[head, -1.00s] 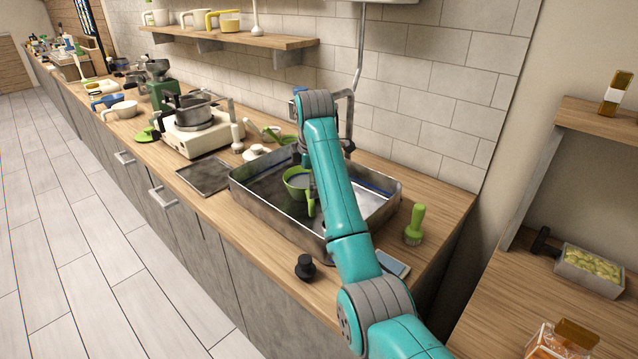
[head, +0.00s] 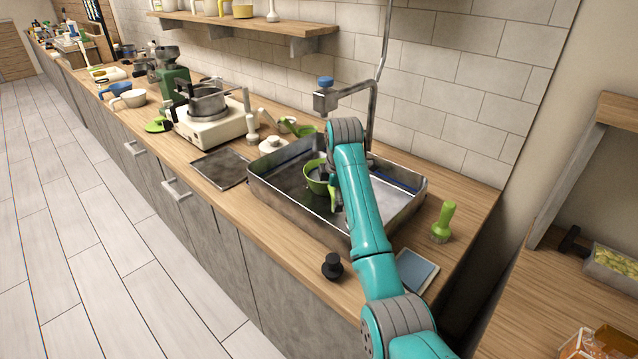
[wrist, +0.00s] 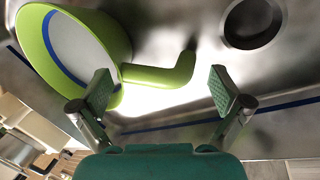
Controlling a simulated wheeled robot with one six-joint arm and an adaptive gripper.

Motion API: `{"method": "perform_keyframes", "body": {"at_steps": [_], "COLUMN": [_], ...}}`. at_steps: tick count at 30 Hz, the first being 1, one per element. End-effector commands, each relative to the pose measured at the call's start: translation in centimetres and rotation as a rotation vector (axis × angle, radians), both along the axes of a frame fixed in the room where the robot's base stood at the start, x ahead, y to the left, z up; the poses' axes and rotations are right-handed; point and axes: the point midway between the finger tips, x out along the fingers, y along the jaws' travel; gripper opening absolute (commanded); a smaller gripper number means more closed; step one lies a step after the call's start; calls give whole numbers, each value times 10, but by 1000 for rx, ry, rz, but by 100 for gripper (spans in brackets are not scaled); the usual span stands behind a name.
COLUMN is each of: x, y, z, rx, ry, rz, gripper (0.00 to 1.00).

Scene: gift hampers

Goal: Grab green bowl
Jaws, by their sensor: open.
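The green bowl (head: 316,178) sits in the metal sink basin (head: 270,196) in the head view, partly hidden by my arm. In the wrist view the bowl (wrist: 118,35) is at the upper left, with a pale inside. Its bent green handle (wrist: 165,76) reaches right, into the space between my fingertips. My gripper (wrist: 160,90) is open, one pad beside the bowl's rim and the other to the right of the handle's end. I cannot tell whether a pad touches the bowl. My gripper (head: 333,188) is mostly hidden in the head view.
A faucet (head: 350,92) rises behind the sink. A green brush (head: 444,222), a blue-grey pad (head: 417,272) and a black knob-shaped item (head: 332,265) lie near it. A stove with a pot (head: 208,102) stands to the left. The wrist view shows the drain (wrist: 252,22).

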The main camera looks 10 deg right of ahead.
Motion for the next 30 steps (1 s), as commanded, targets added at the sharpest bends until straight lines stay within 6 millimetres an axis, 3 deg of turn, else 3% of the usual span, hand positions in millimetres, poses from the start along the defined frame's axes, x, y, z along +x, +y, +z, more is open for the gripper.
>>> {"method": "perform_keyframes", "body": {"at_steps": [3,10,18,21,30], "x": [-2,-2,-2,-2,-2], "y": [-7,-7,-7,-7,-7], "z": [-11,-12,-12,-12,-10], "rx": [0,0,0,0,0], "ry": [1,0,1,-1,0], "rz": [0,1,1,1,0], "gripper": [100,98,30,13,13]}}
